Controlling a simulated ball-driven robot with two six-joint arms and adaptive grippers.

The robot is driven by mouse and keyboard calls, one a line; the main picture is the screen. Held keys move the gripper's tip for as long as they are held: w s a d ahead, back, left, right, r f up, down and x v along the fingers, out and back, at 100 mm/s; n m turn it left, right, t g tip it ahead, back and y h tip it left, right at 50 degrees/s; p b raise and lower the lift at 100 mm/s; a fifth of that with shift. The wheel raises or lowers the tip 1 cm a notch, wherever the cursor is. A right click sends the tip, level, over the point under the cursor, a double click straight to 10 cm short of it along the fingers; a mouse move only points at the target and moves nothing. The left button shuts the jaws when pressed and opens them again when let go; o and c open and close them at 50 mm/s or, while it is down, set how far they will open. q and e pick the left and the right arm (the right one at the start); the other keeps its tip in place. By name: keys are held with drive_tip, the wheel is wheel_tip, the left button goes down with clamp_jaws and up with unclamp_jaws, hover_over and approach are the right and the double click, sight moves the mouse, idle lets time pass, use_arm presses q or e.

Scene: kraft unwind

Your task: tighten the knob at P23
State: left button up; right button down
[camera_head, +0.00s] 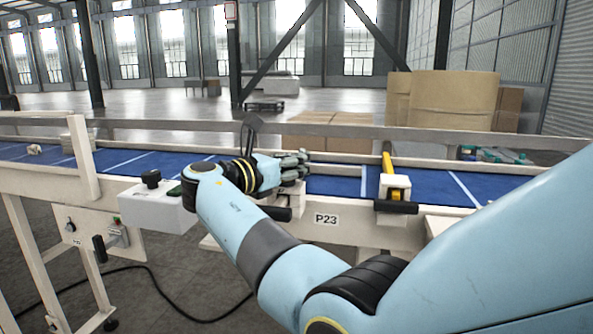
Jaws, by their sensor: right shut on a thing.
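The P23 label (327,219) is on the cream front rail of the conveyor. Just left of it, a cream clamp block (290,198) sits at the rail, with a black handle (276,213) in front. My right gripper (294,166) is at the top of this block, its grey fingers shut on the knob at P23. The fingers and wrist hide the knob, so its shape and seating cannot be told. My left gripper is not in view.
A white box with a black knob (151,178) stands left of my wrist. Large kraft rolls (453,100) stand behind.

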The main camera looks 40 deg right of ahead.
drive_tip(key=m+g+b, duration=0.2)
drive_tip(key=g, duration=0.1)
drive_tip(key=s+m+g+b, duration=0.1)
drive_tip(key=m+g+b, duration=0.1)
drive_tip(key=g+b, duration=0.1)
drive_tip(key=shift+a+r+g, duration=0.1)
drive_tip(key=shift+g, duration=0.3)
drive_tip(key=shift+s+r+m+g+y+b, duration=0.15)
drive_tip(key=shift+m+g+y+b, duration=0.15)
drive_tip(key=shift+m+g+b, duration=0.25)
drive_tip(key=shift+r+g, duration=0.1)
drive_tip(key=shift+g, duration=0.15)
drive_tip(key=shift+r+m, duration=0.1)
drive_tip(key=shift+m, duration=0.15)
drive_tip(key=c, duration=1.1)
unclamp_jaws()
drive_tip(key=shift+a, duration=0.25)
drive_tip(key=shift+c, duration=0.2)
drive_tip(key=o, duration=0.3)
drive_tip(key=shift+d+f, duration=0.1)
drive_tip(key=shift+f, duration=0.15)
drive_tip(key=shift+r, duration=0.1)
wheel_tip(320, 180, up, 10)
